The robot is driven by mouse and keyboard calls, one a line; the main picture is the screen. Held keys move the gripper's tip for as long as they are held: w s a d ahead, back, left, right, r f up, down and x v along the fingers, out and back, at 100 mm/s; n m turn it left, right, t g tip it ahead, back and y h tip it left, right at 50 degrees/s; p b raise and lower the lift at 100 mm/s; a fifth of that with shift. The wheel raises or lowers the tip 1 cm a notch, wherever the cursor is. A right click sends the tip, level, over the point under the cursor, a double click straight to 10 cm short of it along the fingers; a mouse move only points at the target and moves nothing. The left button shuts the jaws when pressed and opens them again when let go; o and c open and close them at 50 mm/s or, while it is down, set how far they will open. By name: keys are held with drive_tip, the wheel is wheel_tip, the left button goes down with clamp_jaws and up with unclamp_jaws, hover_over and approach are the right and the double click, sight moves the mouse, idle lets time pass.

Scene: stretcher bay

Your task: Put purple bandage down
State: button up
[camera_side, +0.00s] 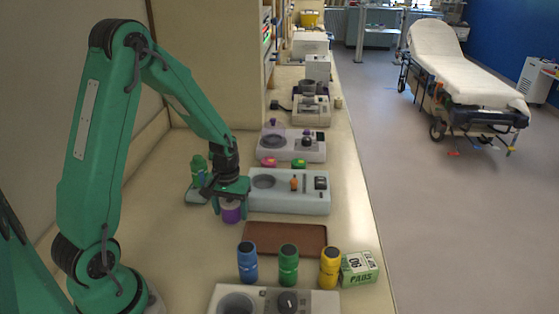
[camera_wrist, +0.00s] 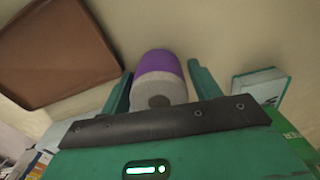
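The purple bandage (camera_side: 231,212) is a short roll with a purple upper part and a paler part. It is between the fingers of my gripper (camera_side: 231,205), low over the bare counter left of the brown tray. I cannot tell whether its underside touches the counter. In the wrist view the bandage (camera_wrist: 159,70) lies between the two green fingers of my gripper (camera_wrist: 160,82), with its pale end and grey round centre facing the camera.
The brown tray (camera_side: 285,226) lies right of my gripper and also shows in the wrist view (camera_wrist: 95,75). A blue bottle (camera_side: 247,262), green bottle (camera_side: 288,265) and yellow bottle (camera_side: 329,267) stand in front, beside a pads box (camera_side: 360,267). A pale device (camera_side: 290,203) stands behind the tray.

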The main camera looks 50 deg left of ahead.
sight(230, 201)
drive_tip(key=shift+r, duration=0.1)
wheel_tip(230, 201, up, 12)
drive_tip(key=shift+r, duration=0.1)
idle(0.9)
idle(0.5)
drive_tip(key=s+d+r+m+t, duration=0.5)
drive_tip(key=s+d+r+m, duration=0.2)
drive_tip(key=s+d+r, duration=0.4)
drive_tip(key=shift+s+d+t, duration=0.3)
drive_tip(key=shift+s+d, duration=0.15)
drive_tip(key=shift+s, duration=0.25)
drive_tip(key=shift+o, duration=0.4)
drive_tip(key=shift+w, duration=0.15)
